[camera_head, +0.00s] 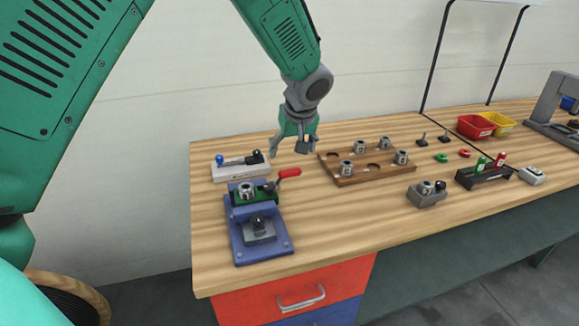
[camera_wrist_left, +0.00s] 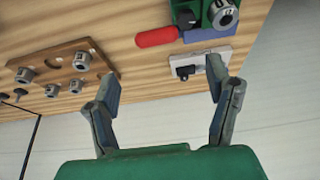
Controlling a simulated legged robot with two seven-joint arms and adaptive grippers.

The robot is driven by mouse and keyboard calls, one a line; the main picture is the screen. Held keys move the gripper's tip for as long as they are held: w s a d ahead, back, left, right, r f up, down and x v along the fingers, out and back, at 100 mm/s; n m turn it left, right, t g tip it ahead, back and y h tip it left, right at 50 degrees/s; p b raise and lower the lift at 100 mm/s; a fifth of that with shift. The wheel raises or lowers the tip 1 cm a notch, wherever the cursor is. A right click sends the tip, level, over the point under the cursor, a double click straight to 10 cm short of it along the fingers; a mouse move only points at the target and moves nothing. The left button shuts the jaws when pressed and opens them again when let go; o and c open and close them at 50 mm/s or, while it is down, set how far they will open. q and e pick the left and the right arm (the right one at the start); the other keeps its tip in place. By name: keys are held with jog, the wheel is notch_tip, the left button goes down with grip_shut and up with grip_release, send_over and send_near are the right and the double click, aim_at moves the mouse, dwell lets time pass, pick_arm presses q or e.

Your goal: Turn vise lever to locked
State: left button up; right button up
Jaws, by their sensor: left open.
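The vise (camera_head: 262,237) has a blue base and a green upper part, and stands at the left front of the wooden bench. Its lever has a red handle (camera_head: 289,173) that points to the right and slightly up; in the left wrist view the red handle (camera_wrist_left: 157,37) lies at top centre. My left gripper (camera_head: 294,147) is open and empty above the bench, behind the red handle and apart from it. In the left wrist view its two fingers (camera_wrist_left: 160,85) are spread wide, with bare bench between them. My right gripper is not in view.
A white block with blue and black knobs (camera_head: 238,173) sits behind the vise. A wooden rack (camera_head: 345,179) with several metal parts is to the right. Further right are a grey block (camera_head: 427,197), a dark tray (camera_head: 484,181) and red (camera_head: 474,127) and yellow bins. The front middle is clear.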

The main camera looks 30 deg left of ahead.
aim_at(292, 169)
pick_arm(q)
jog(key=x, duration=0.5)
jog(key=d+p+x, duration=0.1)
jog(key=x, duration=0.2)
jog(key=shift+w+f, duration=0.15)
jog(key=shift+f, duration=0.1)
jog(key=shift+a+f, duration=0.4)
jog(key=shift+a, duration=0.25)
jog(key=shift+w+d, duration=0.1)
jog(key=shift+d, duration=0.3)
jog(key=c, duration=1.6)
grip_shut()
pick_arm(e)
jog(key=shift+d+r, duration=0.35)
